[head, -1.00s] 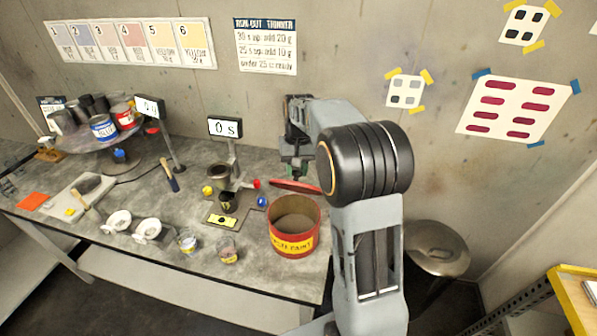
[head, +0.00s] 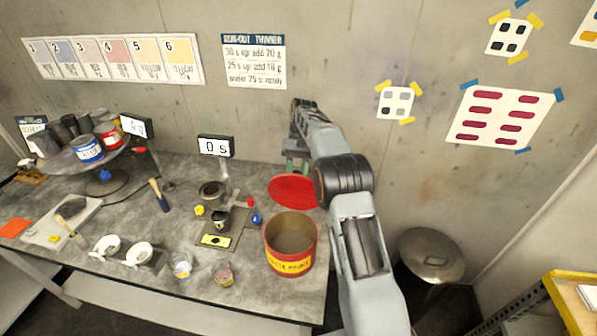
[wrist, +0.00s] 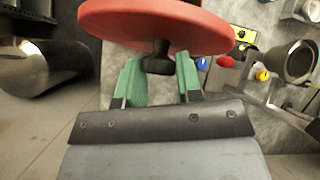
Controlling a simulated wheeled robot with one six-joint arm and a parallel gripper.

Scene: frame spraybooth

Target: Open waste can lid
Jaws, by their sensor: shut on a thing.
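The waste can (head: 291,262) is a red can with a yellow label, standing at the front right of the bench in the head view, its top open. Its round red lid (head: 293,191) is off the can, raised and tilted behind it. In the wrist view the lid (wrist: 150,22) shows edge-on with a dark knob (wrist: 156,62) under it. My gripper (wrist: 158,78) has green fingers on either side of the knob and is shut on it. In the head view my arm partly hides the gripper.
A dark mat with a small cup and a yellow label (head: 216,240) lies left of the can. White cups (head: 140,256) and small jars stand along the front. A metal bin (head: 430,257) stands on the floor right of the bench. The wall is close behind.

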